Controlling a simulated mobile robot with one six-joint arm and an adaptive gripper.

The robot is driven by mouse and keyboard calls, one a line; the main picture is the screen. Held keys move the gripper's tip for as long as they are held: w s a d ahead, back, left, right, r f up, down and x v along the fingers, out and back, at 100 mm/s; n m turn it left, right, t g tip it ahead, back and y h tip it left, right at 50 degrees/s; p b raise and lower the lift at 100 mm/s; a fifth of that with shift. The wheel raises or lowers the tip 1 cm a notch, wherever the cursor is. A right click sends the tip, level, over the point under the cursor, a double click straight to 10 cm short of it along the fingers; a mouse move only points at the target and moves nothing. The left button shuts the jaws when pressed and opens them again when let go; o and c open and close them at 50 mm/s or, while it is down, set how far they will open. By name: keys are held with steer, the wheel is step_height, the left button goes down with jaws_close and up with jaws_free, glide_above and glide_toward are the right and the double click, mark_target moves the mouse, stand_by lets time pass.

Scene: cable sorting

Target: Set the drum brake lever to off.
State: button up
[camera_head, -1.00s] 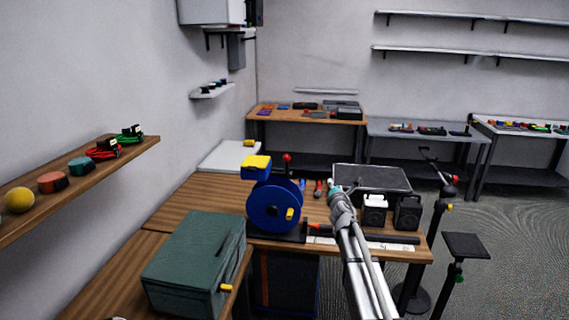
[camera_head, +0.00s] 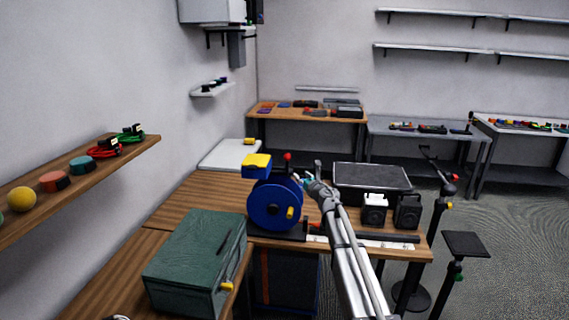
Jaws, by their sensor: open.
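The blue drum (camera_head: 273,206) stands on a dark base on the wooden bench, with a yellow crank knob (camera_head: 290,212) on its face and a yellow block (camera_head: 256,166) at its upper left. A lever with a red ball tip (camera_head: 287,156) stands up behind the drum's top right; I take it for the brake lever. Its lower part is hidden by the drum. My gripper (camera_head: 303,179) is open and empty, just right of the drum and slightly below the red tip. It appears apart from the lever, though depth is hard to judge.
A green box (camera_head: 198,262) sits at the front left of the bench. A dark flat case (camera_head: 372,177) and two small black boxes (camera_head: 373,210) stand to the right of my arm. A wall shelf (camera_head: 90,180) with cables and coloured pieces is at the left.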

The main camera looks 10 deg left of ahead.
mark_target(288, 162)
steer(key=x, duration=1.3)
steer(key=shift+w+a, duration=0.15)
steer(key=shift+w, duration=0.2)
steer(key=shift+c, duration=0.2)
jaws_close()
